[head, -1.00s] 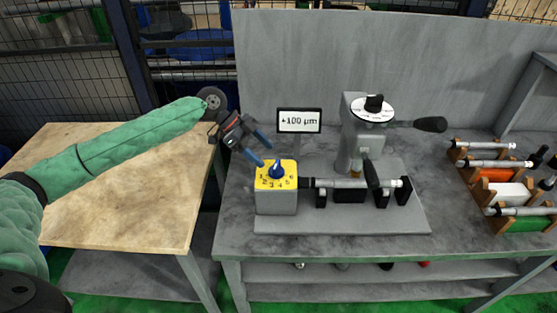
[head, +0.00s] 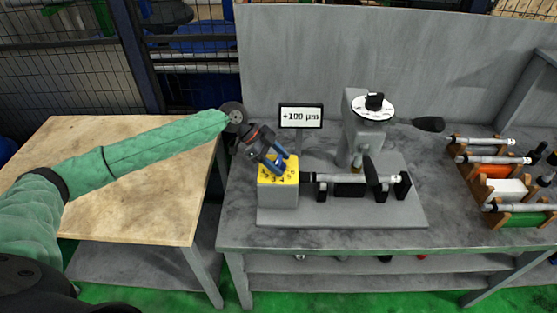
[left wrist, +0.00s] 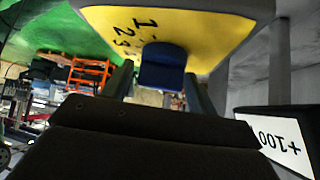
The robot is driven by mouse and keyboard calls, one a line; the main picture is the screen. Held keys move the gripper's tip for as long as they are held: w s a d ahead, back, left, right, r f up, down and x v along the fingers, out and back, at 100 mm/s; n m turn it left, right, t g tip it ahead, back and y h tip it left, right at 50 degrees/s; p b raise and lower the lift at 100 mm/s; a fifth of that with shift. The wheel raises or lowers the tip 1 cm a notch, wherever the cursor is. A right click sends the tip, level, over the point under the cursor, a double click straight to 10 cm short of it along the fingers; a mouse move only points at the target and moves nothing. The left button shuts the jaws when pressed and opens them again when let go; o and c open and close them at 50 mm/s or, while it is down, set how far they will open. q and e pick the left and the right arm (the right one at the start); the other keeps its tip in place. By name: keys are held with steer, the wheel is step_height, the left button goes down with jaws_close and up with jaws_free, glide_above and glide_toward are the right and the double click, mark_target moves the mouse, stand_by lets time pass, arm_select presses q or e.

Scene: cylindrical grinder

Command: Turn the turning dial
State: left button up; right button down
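The grinder has a blue dial knob (left wrist: 162,68) on a yellow numbered face (head: 264,177), on top of a grey box at the front left of its base. My left gripper (head: 277,170) is over this face and mostly hides the knob in the head view. In the left wrist view, its open fingers stand either side of the blue knob, with a small gap at the left; contact on the right cannot be told. A second, white dial (head: 373,108) with a black knob sits on top of the machine column. My right gripper is not in view.
A small display (head: 301,116) reading +100 µm stands just behind the yellow face, close to my left gripper. A cylindrical part (head: 345,178) lies across supports to the right. A rack (head: 503,191) of similar parts stands at the far right. The wooden table (head: 110,150) at left is clear.

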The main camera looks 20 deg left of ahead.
arm_select(q)
steer(key=c, duration=0.7)
steer(key=shift+s+n, duration=0.1)
steer(key=shift+n, duration=0.2)
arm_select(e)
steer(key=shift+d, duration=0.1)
arm_select(q)
steer(key=shift+n+t, duration=0.5)
steer(key=shift+n+t+p, duration=0.4)
steer(key=shift+n+t, duration=0.2)
steer(key=shift+r+n+t+y+p, duration=0.1)
steer(key=shift+n+t+y+p, duration=0.25)
steer(key=shift+n+t, duration=0.25)
steer(key=shift+n+t+y+p, duration=0.25)
steer(key=shift+n+t+p, duration=0.25)
steer(key=shift+n, duration=0.5)
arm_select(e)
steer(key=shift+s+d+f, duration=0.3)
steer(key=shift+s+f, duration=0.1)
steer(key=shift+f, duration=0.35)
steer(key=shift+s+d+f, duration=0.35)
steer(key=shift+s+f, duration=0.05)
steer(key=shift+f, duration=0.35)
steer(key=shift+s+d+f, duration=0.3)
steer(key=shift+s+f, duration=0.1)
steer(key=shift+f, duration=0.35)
